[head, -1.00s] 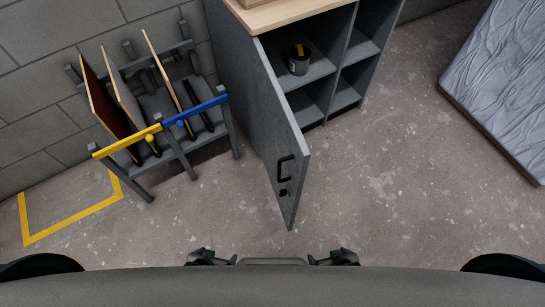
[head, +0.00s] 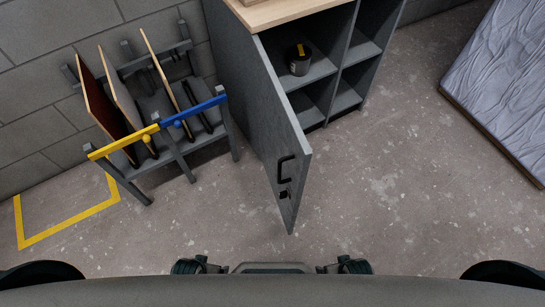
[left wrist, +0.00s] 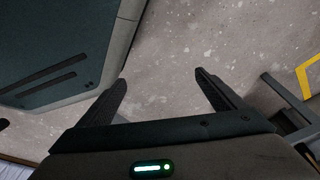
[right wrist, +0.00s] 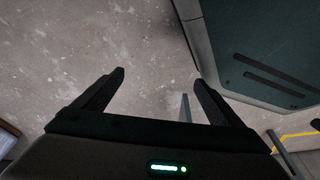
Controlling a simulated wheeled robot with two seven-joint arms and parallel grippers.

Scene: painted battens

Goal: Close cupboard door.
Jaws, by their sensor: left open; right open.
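The grey cupboard (head: 233,75) stands at the back centre in the head view, with a pale wooden top. Its grey door (head: 270,125) stands wide open, swung out toward me from the cupboard's left side. A black handle (head: 285,169) is near the door's free end, with a small dark fitting below it. My left gripper (left wrist: 160,76) is open and empty above the floor in the left wrist view. My right gripper (right wrist: 159,78) is open in the right wrist view. A thin grey-blue strip shows near its right finger; I cannot tell what it is. Both are apart from the handle.
A dark pot (head: 299,60) sits on a cupboard shelf. A grey rack (head: 170,150) with upright boards and yellow and blue front bars stands left of the door. A wrapped grey slab (head: 500,80) lies at the right. The floor (head: 400,210) right of the door is clear.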

